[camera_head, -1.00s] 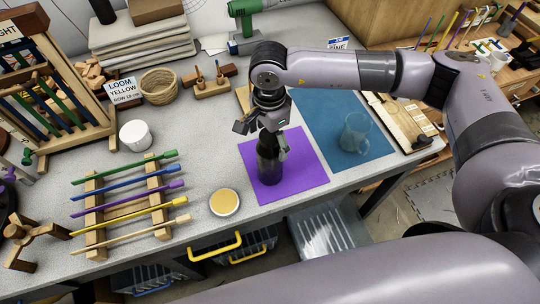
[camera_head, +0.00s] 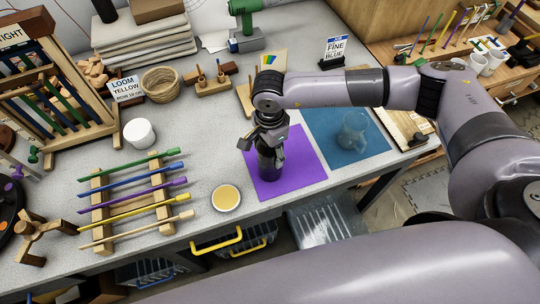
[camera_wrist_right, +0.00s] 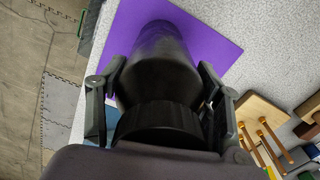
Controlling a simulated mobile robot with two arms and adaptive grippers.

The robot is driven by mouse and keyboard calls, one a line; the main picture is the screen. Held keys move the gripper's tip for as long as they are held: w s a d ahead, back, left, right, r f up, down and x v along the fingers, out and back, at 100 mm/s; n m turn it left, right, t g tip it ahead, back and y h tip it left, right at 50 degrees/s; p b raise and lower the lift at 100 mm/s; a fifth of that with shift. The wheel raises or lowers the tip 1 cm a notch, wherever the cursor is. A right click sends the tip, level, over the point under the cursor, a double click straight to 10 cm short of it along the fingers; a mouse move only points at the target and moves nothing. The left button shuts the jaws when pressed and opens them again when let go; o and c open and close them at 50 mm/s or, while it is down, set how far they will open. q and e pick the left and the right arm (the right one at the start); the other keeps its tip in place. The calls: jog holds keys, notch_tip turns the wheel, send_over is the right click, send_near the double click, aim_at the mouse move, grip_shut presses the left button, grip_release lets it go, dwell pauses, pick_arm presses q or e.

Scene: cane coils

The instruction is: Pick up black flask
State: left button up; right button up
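The black flask (camera_head: 268,168) stands upright on the purple mat (camera_head: 310,174). Its dark cap and shoulder fill the middle of the right wrist view (camera_wrist_right: 158,75). My right gripper (camera_head: 264,150) reaches down over the flask from above. Its two fingers (camera_wrist_right: 162,72) lie on opposite sides of the flask and their tips appear to touch its sides. The flask's upper part is partly hidden by the gripper in the head view. My left gripper is not in view.
A clear mug (camera_head: 352,132) stands on the blue mat (camera_head: 372,146) to the right. A round tin (camera_head: 226,198) and a rack of coloured rods (camera_head: 130,200) are to the left. The bench's front edge lies close below the purple mat.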

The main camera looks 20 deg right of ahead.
jog(key=c, duration=0.9)
jog(key=shift+c, duration=0.4)
jog(key=shift+w+r, duration=0.1)
jog(key=shift+r, duration=0.05)
